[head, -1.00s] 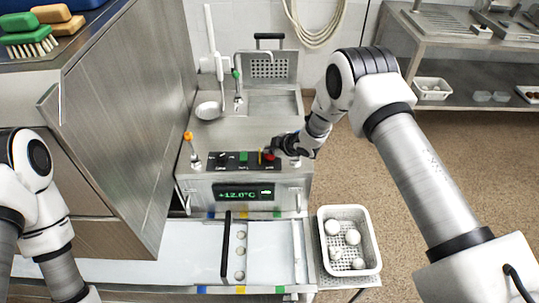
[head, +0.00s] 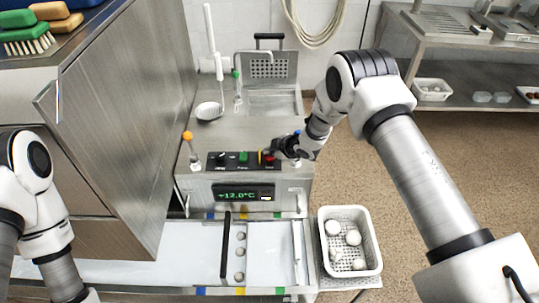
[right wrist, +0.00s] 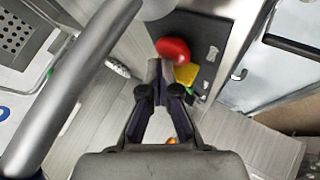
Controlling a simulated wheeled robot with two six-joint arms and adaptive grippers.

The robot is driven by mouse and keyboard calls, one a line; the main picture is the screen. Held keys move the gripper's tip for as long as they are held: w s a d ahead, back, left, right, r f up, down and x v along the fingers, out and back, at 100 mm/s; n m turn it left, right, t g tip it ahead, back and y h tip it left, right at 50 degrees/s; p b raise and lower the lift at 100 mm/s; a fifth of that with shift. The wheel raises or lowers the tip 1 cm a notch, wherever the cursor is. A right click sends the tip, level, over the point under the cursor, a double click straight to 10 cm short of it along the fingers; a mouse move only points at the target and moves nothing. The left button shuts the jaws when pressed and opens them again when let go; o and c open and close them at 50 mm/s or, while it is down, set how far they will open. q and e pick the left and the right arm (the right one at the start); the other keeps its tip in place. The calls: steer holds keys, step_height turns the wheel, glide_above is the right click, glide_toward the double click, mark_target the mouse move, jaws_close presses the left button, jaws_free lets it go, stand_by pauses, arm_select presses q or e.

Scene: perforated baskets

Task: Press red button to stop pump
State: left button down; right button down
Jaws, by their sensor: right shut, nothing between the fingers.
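The red button (right wrist: 173,50) sits on a black control panel (right wrist: 205,42) on top of the steel machine. In the head view the red button (head: 269,158) is at the right end of the panel, partly hidden by my right gripper (head: 273,154). My right gripper (right wrist: 160,72) is shut and empty, its fingertips right beside the red button in the wrist view. I cannot tell whether they touch it. My left arm shows at the left edge, but its gripper is out of view.
A yellow part (right wrist: 187,74) and a green button (head: 243,157) sit along the same panel. An orange-topped post (head: 187,136) stands at the machine's left. A display (head: 243,193) reads +12.0°C. A white basket (head: 322,268) with white balls is at the front right.

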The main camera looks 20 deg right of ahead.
mark_target(271, 157)
stand_by(0.3)
steer(key=shift+r+p, duration=0.6)
steer(key=shift+r, duration=0.3)
steer(key=shift+r+p, duration=1.75)
steer(key=shift+r, duration=0.8)
steer(key=shift+f, duration=0.1)
